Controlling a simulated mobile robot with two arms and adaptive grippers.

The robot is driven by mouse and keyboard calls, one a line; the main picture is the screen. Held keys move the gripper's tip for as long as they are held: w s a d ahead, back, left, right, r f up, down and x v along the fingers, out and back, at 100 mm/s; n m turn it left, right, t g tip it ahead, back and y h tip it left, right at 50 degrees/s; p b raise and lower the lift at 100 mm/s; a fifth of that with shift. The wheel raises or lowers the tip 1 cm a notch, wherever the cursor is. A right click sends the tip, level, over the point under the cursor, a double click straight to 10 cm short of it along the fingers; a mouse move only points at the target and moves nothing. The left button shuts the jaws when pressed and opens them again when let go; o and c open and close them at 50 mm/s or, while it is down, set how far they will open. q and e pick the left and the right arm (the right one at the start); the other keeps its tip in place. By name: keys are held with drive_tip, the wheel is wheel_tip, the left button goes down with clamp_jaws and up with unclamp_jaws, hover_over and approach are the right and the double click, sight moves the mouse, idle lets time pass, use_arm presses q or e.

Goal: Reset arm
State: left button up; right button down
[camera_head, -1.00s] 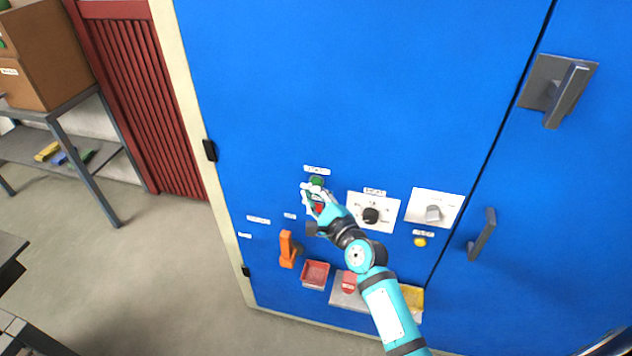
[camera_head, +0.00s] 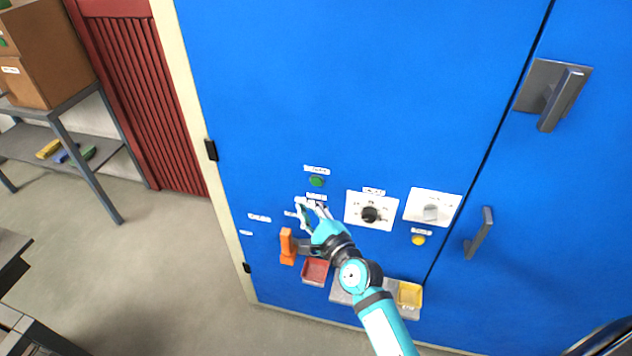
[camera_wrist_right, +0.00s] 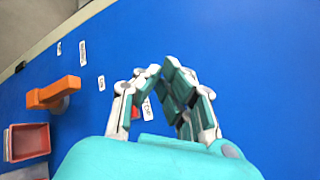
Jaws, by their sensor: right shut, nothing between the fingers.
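My right arm reaches up from the bottom of the head view, and its teal and white gripper (camera_head: 312,208) is in front of the blue cabinet (camera_head: 350,90). The gripper is shut and empty, with its fingers pointing at the panel just below the green button (camera_head: 316,181). In the right wrist view the gripper (camera_wrist_right: 160,80) shows its fingers close together, with a small red part (camera_wrist_right: 134,112) and a white label partly hidden behind them. My left gripper is not in view.
An orange handle (camera_head: 287,246) sticks out of the cabinet left of the gripper. A red tray (camera_head: 315,271) and a yellow tray (camera_head: 410,294) sit below. A black knob (camera_head: 369,214), grey knob (camera_head: 430,212) and yellow button (camera_head: 418,239) are to the right. Shelving (camera_head: 85,165) stands left.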

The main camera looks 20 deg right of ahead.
drive_tip(key=s+f+n+g+b, duration=0.1)
drive_tip(key=s+f+n+g, duration=0.3)
drive_tip(key=f, duration=0.7)
drive_tip(key=s+f+n+g+h+b, duration=0.1)
drive_tip(key=s+f+n, duration=0.4)
drive_tip(key=f, duration=0.7)
drive_tip(key=s+f+n+g, duration=0.3)
drive_tip(key=s+f, duration=0.2)
drive_tip(key=f, duration=0.6)
use_arm(q)
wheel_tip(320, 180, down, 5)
drive_tip(key=b, duration=0.2)
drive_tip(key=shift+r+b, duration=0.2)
drive_tip(key=shift+b, duration=0.1)
use_arm(e)
drive_tip(key=s+d+f+n+g+h, duration=0.1)
drive_tip(key=s+d+f+n+g, duration=0.1)
drive_tip(key=s+f+n, duration=0.2)
drive_tip(key=s+d+f+n+g, duration=0.3)
drive_tip(key=s+f, duration=0.7)
drive_tip(key=s, duration=0.9)
drive_tip(key=s+d+f+n+g+h, duration=0.1)
drive_tip(key=s+d+f+n+g, duration=0.1)
drive_tip(key=s+f+n, duration=0.5)
drive_tip(key=s, duration=0.5)
drive_tip(key=shift+s+d+g+h, duration=0.15)
drive_tip(key=shift+d+g+h, duration=0.15)
drive_tip(key=shift+d+g, duration=0.1)
